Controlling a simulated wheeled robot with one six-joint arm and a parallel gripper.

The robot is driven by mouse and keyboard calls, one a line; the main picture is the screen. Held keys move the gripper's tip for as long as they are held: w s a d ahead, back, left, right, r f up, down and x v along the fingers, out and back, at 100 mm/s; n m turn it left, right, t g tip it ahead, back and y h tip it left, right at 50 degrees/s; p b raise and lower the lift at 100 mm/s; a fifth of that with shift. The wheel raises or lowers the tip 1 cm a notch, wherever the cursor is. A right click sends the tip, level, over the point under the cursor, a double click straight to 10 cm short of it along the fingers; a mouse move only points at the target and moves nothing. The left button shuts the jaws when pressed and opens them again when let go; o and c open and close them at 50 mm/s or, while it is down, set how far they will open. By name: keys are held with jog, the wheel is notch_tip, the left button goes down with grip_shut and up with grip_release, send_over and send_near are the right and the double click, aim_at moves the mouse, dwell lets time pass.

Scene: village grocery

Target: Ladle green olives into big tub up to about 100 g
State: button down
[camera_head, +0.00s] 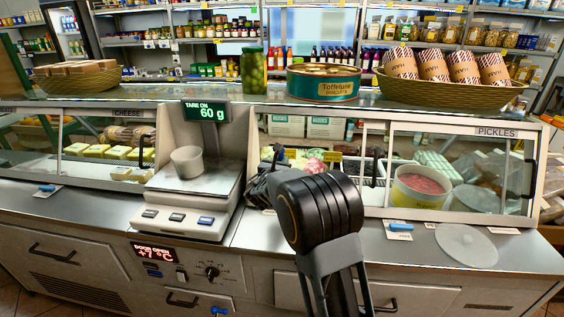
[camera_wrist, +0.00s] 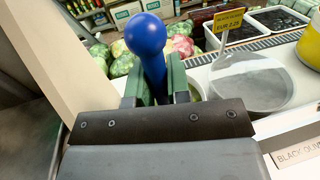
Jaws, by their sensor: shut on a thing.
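My gripper (camera_wrist: 158,92) is shut on the blue-knobbed handle of a ladle (camera_wrist: 146,36), which stands upright between the green fingers in the wrist view. The ladle's bowl is hidden behind the gripper. A pale tub rim (camera_wrist: 196,88) shows just behind the fingers; its contents cannot be made out. In the head view my black wrist covers most of the gripper at the open counter case. A small grey-white tub (camera_head: 187,161) stands on the scale (camera_head: 190,190), left of my arm. The display (camera_head: 207,112) reads TARE ON, 60 g. No green olives are clearly visible in a tub.
A tub with a clear lid (camera_wrist: 250,80) stands beside the gripper, near a yellow price sign (camera_wrist: 229,20). A white tub of red food (camera_head: 420,187) sits right, behind glass. A loose round lid (camera_head: 466,246) lies on the counter. Glass panels border the opening.

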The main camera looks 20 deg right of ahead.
jog(key=s+a+r, duration=0.2)
jog(key=s+a, duration=0.3)
jog(key=s, duration=0.5)
jog(key=shift+a+r, duration=0.2)
jog(key=shift+a, duration=0.15)
jog(key=shift+s+a, duration=0.1)
dwell(0.3)
